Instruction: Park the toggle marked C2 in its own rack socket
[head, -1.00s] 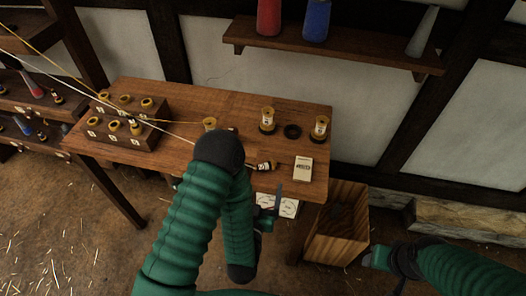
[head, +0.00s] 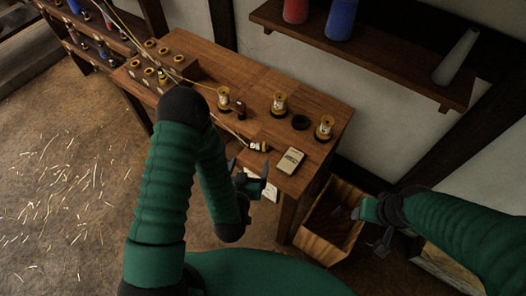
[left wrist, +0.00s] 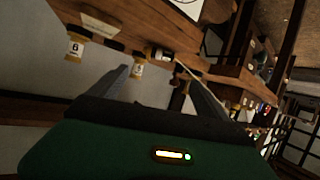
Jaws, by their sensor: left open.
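A toggle with a white label and gold and black ends (head: 258,147) lies on its side on the table, with a cord running from it up to the left. It also shows in the left wrist view (left wrist: 160,54). Its mark is too small to read. The wooden rack (head: 183,68) with several gold-rimmed sockets stands at the table's left end. My left gripper (head: 249,172) is open and empty at the table's front edge, just nearer than the lying toggle, apart from it. My right gripper (head: 362,226) is over the wooden bin; its jaws are unclear.
Upright gold toggles (head: 223,98), (head: 279,104) and (head: 324,129) stand along the table, with a black ring (head: 300,122) between two. An open bin (head: 322,246) stands at the table's right; a shelf (head: 360,50) hangs behind.

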